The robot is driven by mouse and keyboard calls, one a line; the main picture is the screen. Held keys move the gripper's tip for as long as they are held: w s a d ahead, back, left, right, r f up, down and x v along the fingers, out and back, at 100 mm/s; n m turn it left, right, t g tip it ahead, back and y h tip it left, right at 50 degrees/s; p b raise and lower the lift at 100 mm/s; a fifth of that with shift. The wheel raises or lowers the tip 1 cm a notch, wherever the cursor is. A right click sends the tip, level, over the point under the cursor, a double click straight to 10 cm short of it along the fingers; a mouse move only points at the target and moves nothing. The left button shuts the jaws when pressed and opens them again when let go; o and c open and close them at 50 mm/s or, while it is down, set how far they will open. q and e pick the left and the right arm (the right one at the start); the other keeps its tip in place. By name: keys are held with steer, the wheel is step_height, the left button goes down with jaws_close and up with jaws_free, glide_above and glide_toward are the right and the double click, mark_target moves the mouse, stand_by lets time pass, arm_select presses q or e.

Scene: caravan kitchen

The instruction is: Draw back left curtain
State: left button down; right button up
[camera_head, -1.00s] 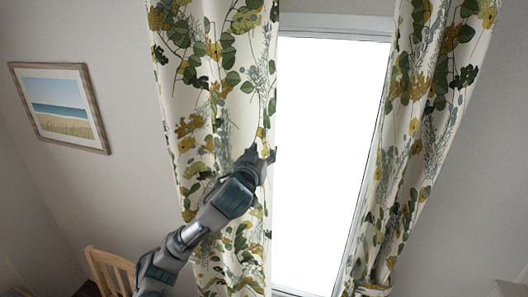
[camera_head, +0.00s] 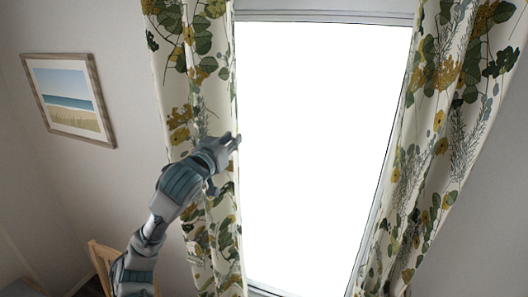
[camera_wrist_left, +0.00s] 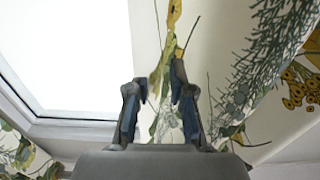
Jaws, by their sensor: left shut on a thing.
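The left curtain (camera_head: 205,95) is cream with green leaves and yellow flowers and hangs at the left side of the bright window (camera_head: 315,150). It is gathered into a narrow band. My left gripper (camera_head: 236,140) is at the curtain's inner edge, about mid-height. In the left wrist view, the curtain (camera_wrist_left: 225,60) fills the right part, and my left gripper's two fingers (camera_wrist_left: 158,100) are shut on a fold of it. The window (camera_wrist_left: 65,60) shows at the left there. My right gripper is not in view.
The right curtain (camera_head: 450,130) hangs at the window's right side. A framed beach picture (camera_head: 70,98) is on the left wall. A wooden chair back (camera_head: 103,262) stands at the lower left, close to my left arm.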

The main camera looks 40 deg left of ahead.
arm_select(q)
steer(key=s+a+b, duration=0.1)
steer(key=s+a, duration=0.1)
steer(key=a, duration=0.5)
steer(key=shift+r+b, duration=0.35)
steer(key=shift+r, duration=0.05)
steer(key=c, duration=1.3)
jaws_free()
steer(key=shift+s+a, duration=0.1)
steer(key=shift+a, duration=0.15)
steer(key=o, duration=0.3)
steer(key=shift+s, duration=0.1)
steer(key=v, duration=1.2)
steer(key=shift+f, duration=0.25)
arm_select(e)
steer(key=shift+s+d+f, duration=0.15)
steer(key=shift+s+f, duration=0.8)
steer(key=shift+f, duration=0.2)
